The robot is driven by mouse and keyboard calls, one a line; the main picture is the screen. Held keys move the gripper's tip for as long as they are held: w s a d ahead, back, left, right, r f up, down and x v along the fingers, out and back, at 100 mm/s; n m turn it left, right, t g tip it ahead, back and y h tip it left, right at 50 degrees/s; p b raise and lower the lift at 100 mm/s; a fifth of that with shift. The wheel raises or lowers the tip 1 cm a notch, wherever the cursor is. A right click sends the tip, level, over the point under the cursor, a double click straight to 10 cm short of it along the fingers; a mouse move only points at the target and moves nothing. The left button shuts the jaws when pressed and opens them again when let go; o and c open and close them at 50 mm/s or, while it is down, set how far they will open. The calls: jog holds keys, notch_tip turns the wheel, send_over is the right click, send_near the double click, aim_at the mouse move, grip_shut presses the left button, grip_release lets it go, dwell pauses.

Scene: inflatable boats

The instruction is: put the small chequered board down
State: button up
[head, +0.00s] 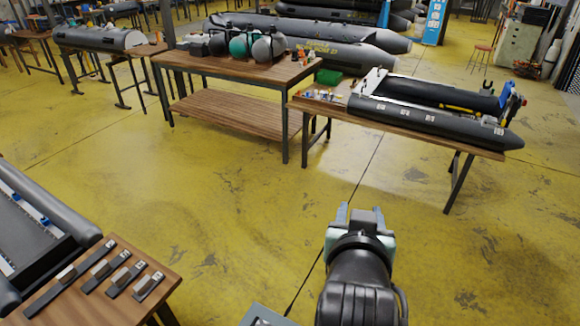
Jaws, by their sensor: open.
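My gripper (360,213) is at the lower centre right of the head view, over bare yellow floor and pointing away from me. Its jaws are open, and nothing shows between them. I cannot make out a small chequered board anywhere in this view. The far side of my gripper and the floor behind my wrist are hidden.
A wooden table (143,297) with several dark blocks stands at lower left, beside a grey boat (45,215). A two-tier table (225,115) and a table with an inflatable boat (430,115) stand ahead. Open floor (230,210) lies between.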

jog(key=a+r+n+t, duration=0.1)
jog(key=a+r+t, duration=0.2)
jog(key=r, duration=0.6)
jog(key=a+r+t, duration=0.3)
jog(key=r, duration=0.6)
jog(key=s+a+r+t+y, duration=0.1)
jog(key=s+a+r+t, duration=0.1)
jog(key=r, duration=0.4)
jog(key=s+a+r+n+t+y, duration=0.1)
jog(key=s+a+r+t, duration=0.1)
jog(key=s+r, duration=0.3)
jog(key=s+a+r+n+t+y, duration=0.1)
jog(key=s+a+r+t+y, duration=0.1)
jog(key=r, duration=0.7)
jog(key=s+a+t, duration=0.1)
jog(key=s+t, duration=0.1)
jog(key=shift+s+t, duration=0.25)
jog(key=shift+t, duration=0.05)
